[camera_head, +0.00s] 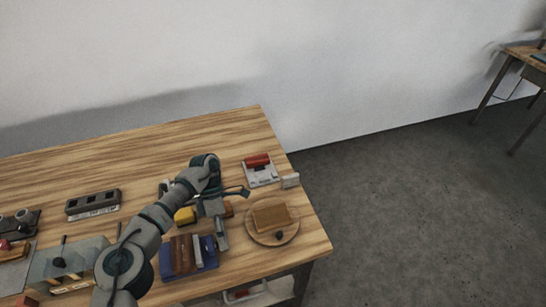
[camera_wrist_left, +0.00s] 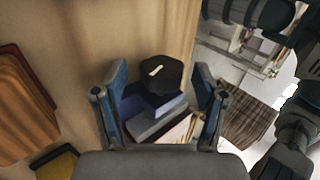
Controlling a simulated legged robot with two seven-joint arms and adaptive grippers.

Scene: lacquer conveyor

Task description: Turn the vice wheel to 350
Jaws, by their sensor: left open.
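In the left wrist view a black faceted wheel (camera_wrist_left: 158,76) with a white mark sits above a blue and grey body (camera_wrist_left: 150,112). The wheel appears between the two spread fingers of my left gripper (camera_wrist_left: 160,88), and I see no contact. In the head view my left gripper (camera_head: 231,214) is open above the right part of the table. A blue base with brown blocks (camera_head: 187,252) lies just left of it. My right gripper is not in view.
A round wooden board (camera_head: 256,237) with a block (camera_head: 271,218) is near the right edge of the wooden table (camera_head: 215,125). A grey fixture with a red part (camera_head: 260,170) stands behind. A dark socket block (camera_head: 93,204) is at left. The table's back is clear.

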